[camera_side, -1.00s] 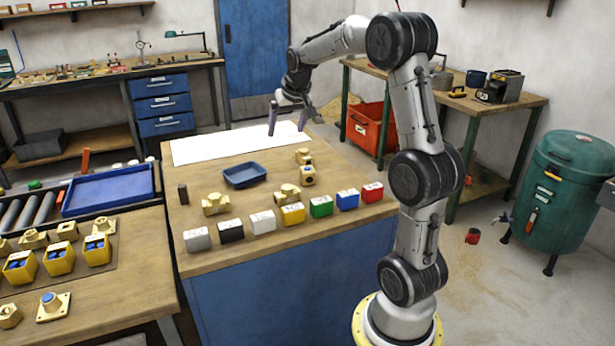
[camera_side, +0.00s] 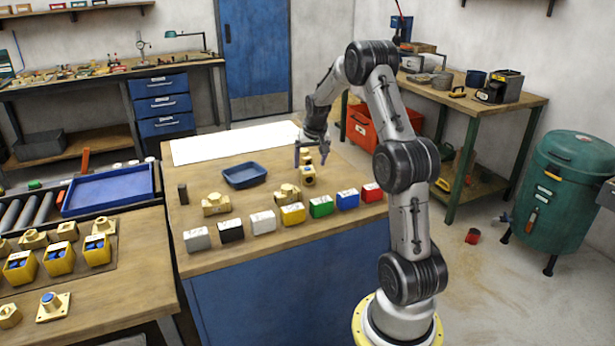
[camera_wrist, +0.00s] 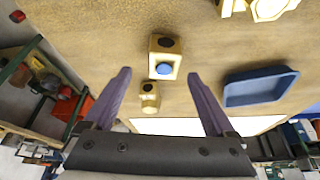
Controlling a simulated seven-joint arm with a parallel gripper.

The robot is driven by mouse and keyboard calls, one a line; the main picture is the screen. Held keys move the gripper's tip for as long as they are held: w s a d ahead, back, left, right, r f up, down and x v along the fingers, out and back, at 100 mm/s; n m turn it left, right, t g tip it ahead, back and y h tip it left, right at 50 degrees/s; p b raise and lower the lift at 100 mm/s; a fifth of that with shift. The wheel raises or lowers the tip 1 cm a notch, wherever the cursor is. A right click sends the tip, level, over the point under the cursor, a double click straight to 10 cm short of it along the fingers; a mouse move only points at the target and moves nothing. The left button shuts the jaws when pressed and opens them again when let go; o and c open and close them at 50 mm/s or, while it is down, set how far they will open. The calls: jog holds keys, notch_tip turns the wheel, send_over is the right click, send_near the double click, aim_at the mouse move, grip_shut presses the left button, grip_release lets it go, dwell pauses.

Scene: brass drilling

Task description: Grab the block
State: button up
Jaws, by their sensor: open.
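A brass block (camera_side: 308,178) with a dark round hole sits on the wooden table. In the wrist view this block (camera_wrist: 165,45) shows a dark hole on top and a blue round spot on its side. A second, smaller-looking brass block (camera_wrist: 150,100) sits just behind it, partly hidden by my gripper in the side view. My gripper (camera_side: 311,158) is open above the two blocks, fingers pointing down. In the wrist view my gripper (camera_wrist: 159,76) has its fingers spread on either side of the blocks, with nothing between them held.
A blue tray (camera_side: 245,175) lies to the left of the blocks. Brass fittings (camera_side: 286,194) and a row of coloured boxes (camera_side: 321,206) stand toward the near edge. A white sheet (camera_side: 235,143) covers the far part of the table.

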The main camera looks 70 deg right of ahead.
aim_at(307, 169)
jog(key=x, duration=0.4)
jog(key=shift+w+a+f, duration=0.15)
jog(key=shift+w+f, duration=0.05)
jog(key=shift+f, duration=0.25)
grip_shut()
jog(key=shift+r, duration=0.15)
